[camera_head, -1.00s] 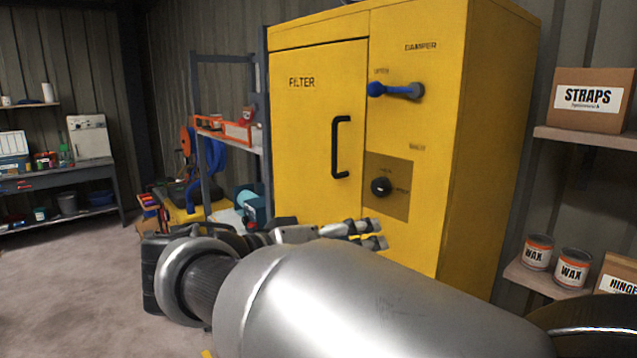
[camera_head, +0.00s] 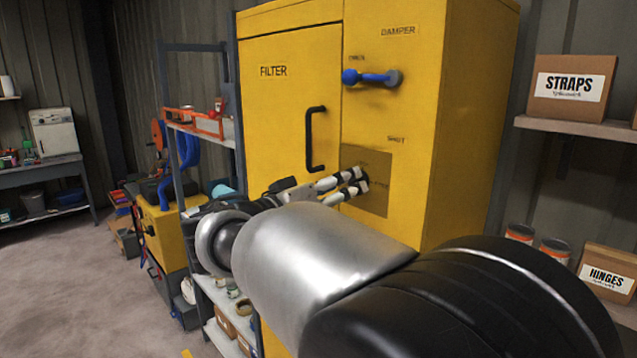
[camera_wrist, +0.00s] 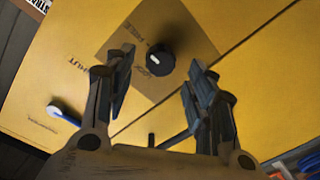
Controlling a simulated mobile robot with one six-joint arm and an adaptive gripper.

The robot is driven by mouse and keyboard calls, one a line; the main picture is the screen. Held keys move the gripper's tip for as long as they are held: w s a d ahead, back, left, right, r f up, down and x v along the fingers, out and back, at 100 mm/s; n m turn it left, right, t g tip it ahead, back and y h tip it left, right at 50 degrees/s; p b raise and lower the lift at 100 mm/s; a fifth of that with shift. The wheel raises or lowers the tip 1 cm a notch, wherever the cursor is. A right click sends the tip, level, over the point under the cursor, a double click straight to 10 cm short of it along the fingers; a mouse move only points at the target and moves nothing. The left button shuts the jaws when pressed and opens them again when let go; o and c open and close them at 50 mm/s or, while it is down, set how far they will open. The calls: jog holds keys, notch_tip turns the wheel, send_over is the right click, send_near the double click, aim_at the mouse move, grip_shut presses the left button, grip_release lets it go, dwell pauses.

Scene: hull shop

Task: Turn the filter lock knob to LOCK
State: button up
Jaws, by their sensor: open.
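The filter lock knob (camera_wrist: 161,59) is round and black with a white mark on its rim, in the wrist view on a brownish square plate (camera_wrist: 195,45) of the yellow cabinet. The mark points left in that view; small lettering beside the knob is hard to read. My gripper (camera_wrist: 162,75) is open and empty, its two fingers spread with the knob seen between and beyond the tips. In the head view my gripper (camera_head: 362,181) is in front of the plate and hides most of the knob. Whether a finger touches it, I cannot tell.
The yellow cabinet (camera_head: 425,140) has a FILTER door with a black bar handle (camera_head: 315,140) left of my gripper. A blue damper lever (camera_head: 370,77) sticks out above. Shelves with boxes and tins stand right; a cluttered rack (camera_head: 205,130) stands left.

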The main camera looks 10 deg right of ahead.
aim_at(355, 183)
jog(key=shift+x, duration=1.85)
jog(key=shift+c, duration=0.5)
jog(key=c, duration=1)
